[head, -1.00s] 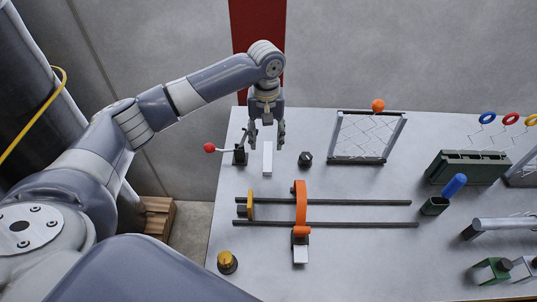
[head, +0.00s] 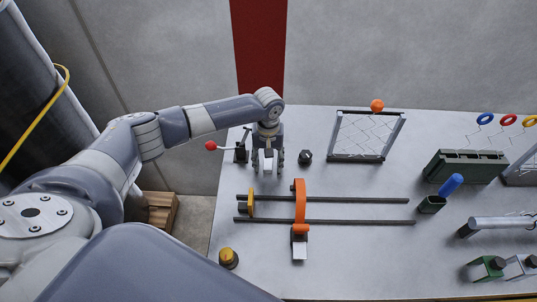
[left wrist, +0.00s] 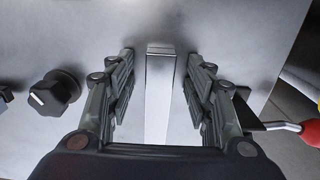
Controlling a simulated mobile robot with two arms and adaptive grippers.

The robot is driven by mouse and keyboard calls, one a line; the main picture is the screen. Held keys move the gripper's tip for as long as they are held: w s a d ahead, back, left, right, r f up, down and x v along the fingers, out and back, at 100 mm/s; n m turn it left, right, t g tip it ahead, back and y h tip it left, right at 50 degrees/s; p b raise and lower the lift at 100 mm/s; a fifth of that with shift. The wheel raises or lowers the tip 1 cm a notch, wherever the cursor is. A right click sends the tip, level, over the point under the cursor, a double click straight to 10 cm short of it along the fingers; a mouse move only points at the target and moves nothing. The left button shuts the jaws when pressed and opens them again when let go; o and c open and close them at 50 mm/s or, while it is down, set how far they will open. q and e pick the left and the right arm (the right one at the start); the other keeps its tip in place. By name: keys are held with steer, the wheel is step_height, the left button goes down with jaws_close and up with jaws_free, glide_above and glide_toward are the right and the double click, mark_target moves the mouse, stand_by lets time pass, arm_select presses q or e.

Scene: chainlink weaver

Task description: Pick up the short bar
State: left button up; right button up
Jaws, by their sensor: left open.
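The short bar is probably the pale metal bar (left wrist: 158,100), which stands between the two fingers of my left gripper in the left wrist view. In the head view the bar (head: 268,161) shows between the fingertips, partly covered by the gripper. My left gripper (head: 268,166) is open and low over the table, with its fingers pointing down on both sides of the bar. In the left wrist view the left gripper (left wrist: 160,95) has a gap between each finger and the bar. My right gripper is not in view.
A lever with a red knob (head: 210,145) stands close left of the gripper, and a dark knob (head: 305,156) close right. Two rails with an orange clamp (head: 300,203) lie nearer. A mesh frame (head: 366,137) stands at the back. The front middle of the table (head: 350,262) is clear.

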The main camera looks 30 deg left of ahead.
arm_select(q)
steer(key=c, duration=0.3)
jaws_close()
steer(key=shift+r, duration=0.1)
steer(key=shift+w, duration=0.1)
